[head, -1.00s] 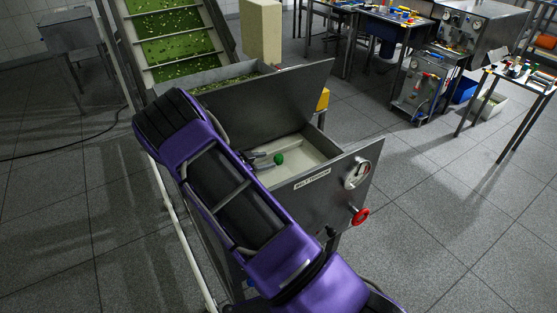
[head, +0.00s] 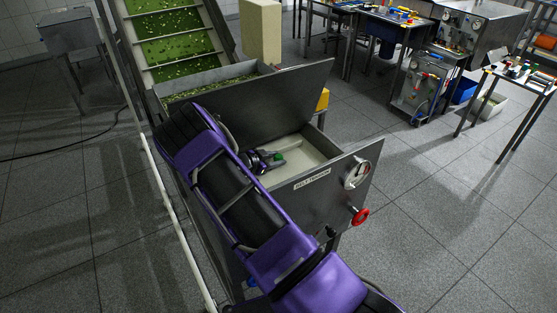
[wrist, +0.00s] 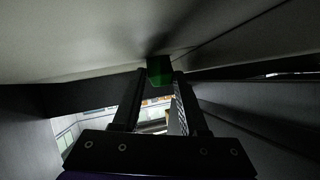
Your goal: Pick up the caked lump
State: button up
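The caked lump is a small green piece (head: 279,157) inside the open steel box labelled "BELT TENSION" (head: 318,203). My gripper (head: 271,160) is inside the box, at the lump's left side, and partly covers it in the head view. In the wrist view the dark green lump (wrist: 160,68) shows at the fingertips of my gripper (wrist: 158,78), between the two fingers. The fingers stand apart with the lump filling most of the gap at their tips. Firm contact on both sides is not clear.
The box's raised lid (head: 250,98) stands behind my gripper, and its front wall carries a gauge (head: 357,174) and a red knob (head: 360,216). A green conveyor (head: 172,35) rises behind. Open floor lies to the right.

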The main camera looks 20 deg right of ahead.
grip_shut()
jog(key=shift+r, duration=0.1)
